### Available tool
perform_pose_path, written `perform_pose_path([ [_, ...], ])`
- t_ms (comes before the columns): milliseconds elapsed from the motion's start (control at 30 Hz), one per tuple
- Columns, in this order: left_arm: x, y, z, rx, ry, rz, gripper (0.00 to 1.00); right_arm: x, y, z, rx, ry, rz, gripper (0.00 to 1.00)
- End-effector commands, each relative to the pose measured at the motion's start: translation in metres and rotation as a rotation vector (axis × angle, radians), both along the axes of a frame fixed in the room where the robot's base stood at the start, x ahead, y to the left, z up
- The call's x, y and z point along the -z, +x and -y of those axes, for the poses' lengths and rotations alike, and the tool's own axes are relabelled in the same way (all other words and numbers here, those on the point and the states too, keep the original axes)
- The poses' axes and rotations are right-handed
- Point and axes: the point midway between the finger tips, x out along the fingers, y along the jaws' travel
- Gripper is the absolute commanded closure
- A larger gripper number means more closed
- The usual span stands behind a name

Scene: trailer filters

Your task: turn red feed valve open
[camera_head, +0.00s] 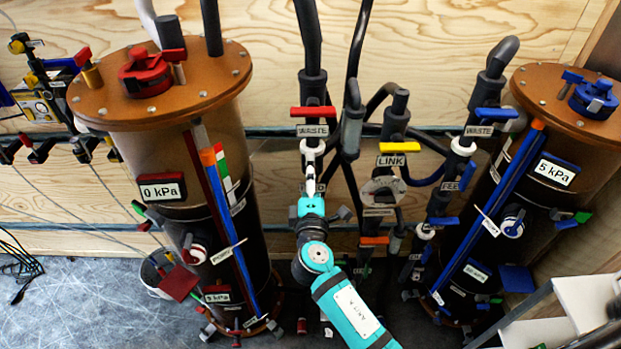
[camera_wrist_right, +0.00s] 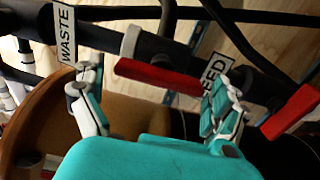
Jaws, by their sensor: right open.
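The red column's pipe stands at centre in the head view, with a red handle (camera_head: 313,112) above its WASTE label (camera_head: 313,131). My right gripper (camera_head: 311,178) reaches this pipe just below that label. In the right wrist view my right gripper (camera_wrist_right: 155,100) is open. A red bar handle (camera_wrist_right: 160,78) lies between its fingers, its right end at the right finger, beside the FEED label (camera_wrist_right: 214,75). I cannot tell whether they touch. The feed valve is hidden behind my gripper in the head view. My left gripper is not in view.
A brown-lidded red-marked tank (camera_head: 160,85) stands left and a blue-marked tank (camera_head: 570,105) right. A yellow LINK valve (camera_head: 393,147) and hoses crowd close right of my gripper. Another red bar (camera_wrist_right: 292,110) shows at the right of the wrist view. Open floor (camera_head: 80,300) lies lower left.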

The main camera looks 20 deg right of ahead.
Motion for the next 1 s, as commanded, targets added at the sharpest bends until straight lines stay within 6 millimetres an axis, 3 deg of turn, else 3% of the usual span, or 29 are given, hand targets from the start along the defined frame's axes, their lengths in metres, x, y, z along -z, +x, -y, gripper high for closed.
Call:
perform_pose_path([
  [400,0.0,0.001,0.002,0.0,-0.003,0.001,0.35,0.002,-0.076,-0.022,-0.002,0.001,-0.004,0.0],
  [600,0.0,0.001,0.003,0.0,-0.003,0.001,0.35,0.001,-0.104,-0.03,-0.001,0.0,-0.002,0.0],
  [1000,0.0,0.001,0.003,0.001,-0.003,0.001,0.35,0.001,-0.113,-0.033,-0.001,-0.002,-0.002,0.0],
])
